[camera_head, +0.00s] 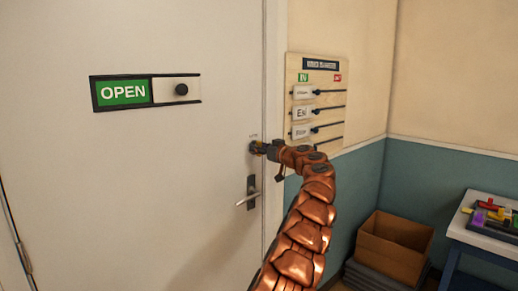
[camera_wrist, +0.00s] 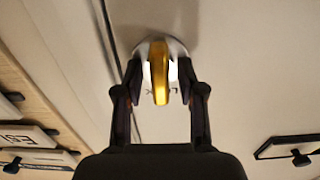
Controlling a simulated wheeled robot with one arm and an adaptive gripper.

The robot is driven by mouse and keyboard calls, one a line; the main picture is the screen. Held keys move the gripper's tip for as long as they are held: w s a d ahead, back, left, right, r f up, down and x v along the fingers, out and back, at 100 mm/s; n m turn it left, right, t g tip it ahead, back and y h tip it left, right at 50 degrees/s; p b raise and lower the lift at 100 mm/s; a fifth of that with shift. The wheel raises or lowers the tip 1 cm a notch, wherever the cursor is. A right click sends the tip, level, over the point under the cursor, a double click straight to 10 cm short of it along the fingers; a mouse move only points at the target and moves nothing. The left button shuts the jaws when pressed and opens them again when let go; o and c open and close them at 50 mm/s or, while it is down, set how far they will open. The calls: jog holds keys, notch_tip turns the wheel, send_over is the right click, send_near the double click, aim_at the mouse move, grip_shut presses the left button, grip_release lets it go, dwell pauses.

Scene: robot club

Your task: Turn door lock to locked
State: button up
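The door lock's yellow thumb-turn (camera_wrist: 160,78) stands upright in the wrist view, in front of a pale round plate (camera_wrist: 145,55). In the head view the lock (camera_head: 256,147) is near the white door's (camera_head: 130,190) right edge, above the lever handle, and is partly hidden by my gripper. My gripper (camera_head: 267,149) is at the lock. In the wrist view my gripper (camera_wrist: 161,75) is open, with one finger on each side of the thumb-turn and a visible gap on both sides. Contact with the plate cannot be told.
The lever handle (camera_head: 249,195) sits just below my gripper. A green OPEN slider sign (camera_head: 123,93) is on the door. An in/out name board (camera_head: 318,75) hangs right of the frame. A cardboard box (camera_head: 393,245) and a table (camera_head: 485,240) with coloured items stand at right.

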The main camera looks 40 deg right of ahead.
grip_shut()
jog(key=shift+f, duration=0.1)
jog(key=shift+f+m+b, duration=0.15)
jog(key=shift+m+b, duration=0.7)
jog(key=shift+m, duration=0.05)
jog(key=m, duration=0.3)
jog(key=shift+r+m, duration=0.25)
jog(key=shift+m, duration=0.05)
jog(key=m+p, duration=0.1)
jog(key=m, duration=0.1)
jog(key=m+p, duration=0.1)
jog(key=m, duration=0.1)
jog(key=m+p, duration=0.1)
jog(key=m, duration=0.1)
jog(key=shift+d+r, duration=0.1)
jog(key=shift+d, duration=0.15)
jog(key=m+p, duration=0.3)
jog(key=m, duration=0.2)
jog(key=shift+f, duration=0.2)
jog(key=shift+f+m+p, duration=0.15)
jog(key=shift+m+p, duration=0.2)
jog(key=shift+m, duration=0.45)
